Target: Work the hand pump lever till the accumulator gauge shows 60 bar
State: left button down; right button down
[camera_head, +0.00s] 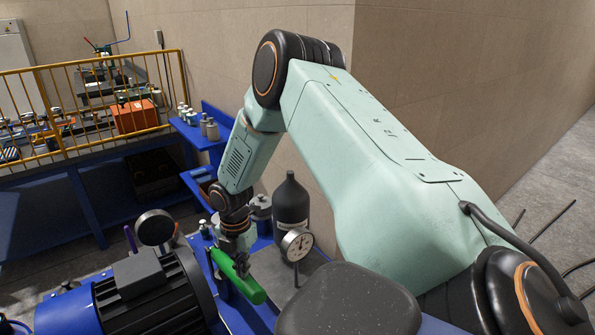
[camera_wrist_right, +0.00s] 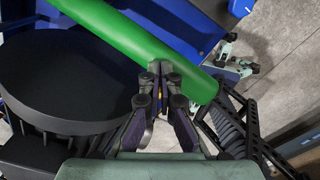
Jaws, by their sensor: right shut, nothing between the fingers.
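A thick green bar, apparently the pump lever (camera_head: 238,277), slants down to the right in the head view. It crosses the top of the right wrist view (camera_wrist_right: 120,32). My right gripper (camera_head: 243,262) is at the bar. In the wrist view its fingertips (camera_wrist_right: 160,68) are together and overlap the bar's lower edge; nothing is between them. I cannot tell if they touch it. A white-faced dial gauge (camera_head: 297,244) stands right of the lever; its reading is too small to make out. A black bottle-shaped vessel, likely the accumulator (camera_head: 291,208), stands behind it. My left gripper is not in view.
A blue motor with a dark finned body (camera_head: 150,292) fills the lower left. A dark-backed round gauge (camera_head: 155,227) stands behind it. A yellow railing (camera_head: 85,92) and a bench with an orange box (camera_head: 135,116) are farther back. Walls close in behind my right arm.

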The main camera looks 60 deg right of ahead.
jog(key=shift+f+b, duration=2.55)
jog(key=shift+f, duration=0.7)
notch_tip(320, 180, up, 12)
jog(key=p, duration=1)
jog(key=shift+r+p, duration=0.25)
jog(key=shift+p, duration=0.1)
notch_tip(320, 180, up, 7)
jog(key=p, duration=0.1)
jog(key=shift+p, duration=0.35)
jog(key=shift+w, duration=0.1)
